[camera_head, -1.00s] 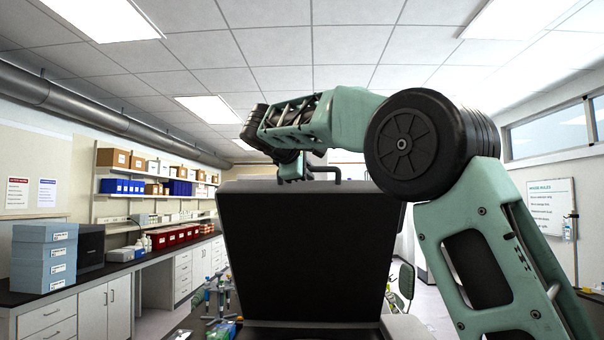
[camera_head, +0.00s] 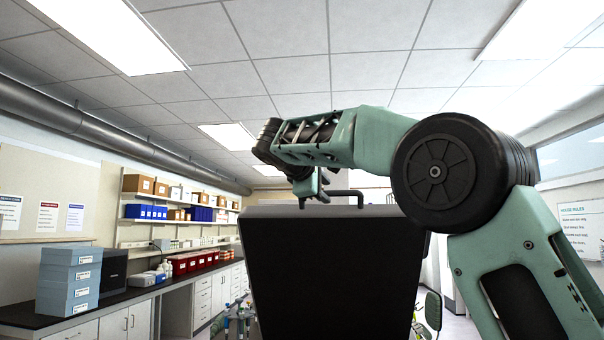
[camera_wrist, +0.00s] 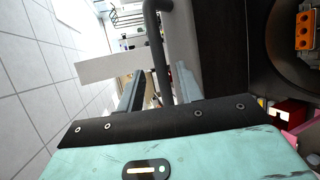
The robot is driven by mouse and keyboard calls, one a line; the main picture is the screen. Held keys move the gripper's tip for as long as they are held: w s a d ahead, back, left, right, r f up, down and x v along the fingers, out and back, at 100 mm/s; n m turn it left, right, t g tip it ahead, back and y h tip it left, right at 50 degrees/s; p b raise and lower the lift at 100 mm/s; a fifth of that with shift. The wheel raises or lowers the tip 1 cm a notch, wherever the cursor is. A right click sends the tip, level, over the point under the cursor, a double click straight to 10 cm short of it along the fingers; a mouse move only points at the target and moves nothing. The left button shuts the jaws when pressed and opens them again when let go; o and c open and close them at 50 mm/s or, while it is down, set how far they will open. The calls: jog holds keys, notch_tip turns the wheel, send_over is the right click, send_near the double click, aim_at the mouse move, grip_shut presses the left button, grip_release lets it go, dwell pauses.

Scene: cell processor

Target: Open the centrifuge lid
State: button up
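The centrifuge lid (camera_head: 335,270) is a large dark panel with a grey rim, standing raised and close to upright in the head view. Its dark handle (camera_head: 345,194) sticks up from the top edge and also shows in the wrist view (camera_wrist: 156,45). My gripper (camera_head: 308,190) is at the left part of the handle. In the wrist view, its two grey fingers (camera_wrist: 160,85) stand apart with the handle bar running between them, and gaps seem to show beside the bar. At the right of the wrist view, the dark rotor bowl (camera_wrist: 275,70) is uncovered, with an orange tube holder (camera_wrist: 304,30) in it.
A black-topped side bench (camera_head: 120,295) with blue boxes (camera_head: 70,280) and red bins (camera_head: 195,262) runs along the left wall. A tube rack (camera_head: 235,318) stands left of the lid. My arm fills the right side of the head view.

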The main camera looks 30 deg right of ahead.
jog(key=b+v, duration=0.2)
jog(key=v, duration=1.2)
jog(key=w+a+f+n+y+b, duration=0.1)
jog(key=a+f+n+y+b, duration=0.2)
jog(key=f, duration=0.7)
jog(key=w+a+f+n+y+b, duration=0.1)
jog(key=a+f+y, duration=0.25)
jog(key=f, duration=0.55)
jog(key=s+a+f+g+y+b, duration=0.1)
jog(key=s+a+f, duration=0.25)
jog(key=f, duration=0.45)
jog(key=s+a+f+g+y+b, duration=0.15)
jog(key=a+f, duration=0.25)
jog(key=f, duration=0.4)
jog(key=s+a+f+m+g+y+b, duration=0.1)
jog(key=s+f+m+g+y+b, duration=0.2)
jog(key=s+f, duration=2.5)
jog(key=shift+s+f+m+g+y+b, duration=0.4)
jog(key=shift+f+g+y+b, duration=0.2)
jog(key=shift+f+g+b, duration=0.5)
jog(key=shift+w+a+r, duration=0.1)
jog(key=shift+a, duration=0.05)
